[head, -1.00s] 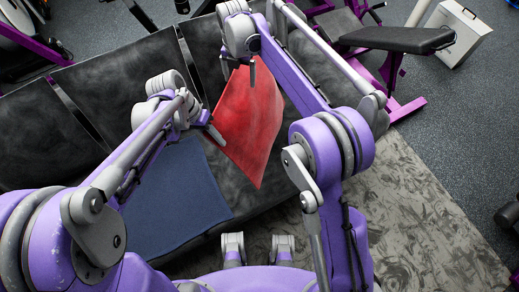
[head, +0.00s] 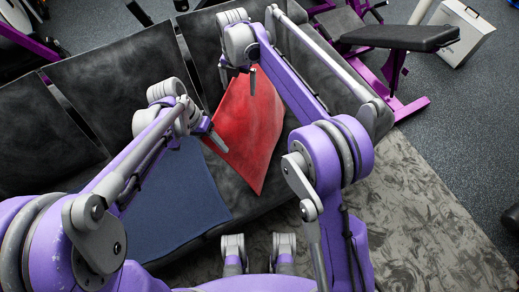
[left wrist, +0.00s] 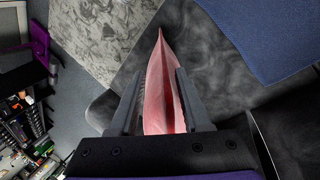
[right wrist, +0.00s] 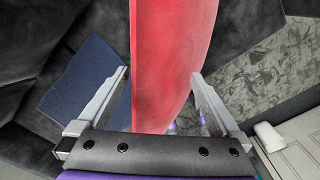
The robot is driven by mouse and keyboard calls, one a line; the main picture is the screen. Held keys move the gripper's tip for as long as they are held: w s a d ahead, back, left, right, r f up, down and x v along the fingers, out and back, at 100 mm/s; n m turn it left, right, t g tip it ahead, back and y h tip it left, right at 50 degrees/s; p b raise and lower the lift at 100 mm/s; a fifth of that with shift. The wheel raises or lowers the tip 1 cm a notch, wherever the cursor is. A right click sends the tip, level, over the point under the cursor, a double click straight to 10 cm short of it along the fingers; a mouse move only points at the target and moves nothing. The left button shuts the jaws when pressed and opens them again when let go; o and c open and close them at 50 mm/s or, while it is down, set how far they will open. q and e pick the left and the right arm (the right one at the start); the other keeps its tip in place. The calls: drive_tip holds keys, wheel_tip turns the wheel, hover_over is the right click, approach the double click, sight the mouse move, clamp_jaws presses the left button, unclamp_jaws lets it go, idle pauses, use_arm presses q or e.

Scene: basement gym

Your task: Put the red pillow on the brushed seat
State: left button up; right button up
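The red pillow (head: 247,125) is held tilted over the dark grey brushed seat (head: 225,183), with one corner pointing toward me. My left gripper (head: 212,135) is at its left edge. In the left wrist view the pillow (left wrist: 165,95) fills the gap between the fingers (left wrist: 160,100). My right gripper (head: 240,72) is at its far upper edge. In the right wrist view the pillow (right wrist: 168,60) spans the space between the fingers (right wrist: 160,80). Whether the pillow's lower side touches the seat cannot be told.
A dark blue cloth or cushion (head: 170,200) lies on the seat left of the pillow. The dark backrest (head: 120,80) rises behind. A purple-framed gym bench (head: 400,38) and a white case (head: 462,30) stand at the upper right. A patterned grey rug (head: 430,215) covers the floor at right.

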use_arm(q)
drive_tip(key=o, duration=0.5)
use_arm(e)
drive_tip(key=shift+w+d, duration=0.15)
use_arm(q)
drive_tip(key=shift+o, duration=0.2)
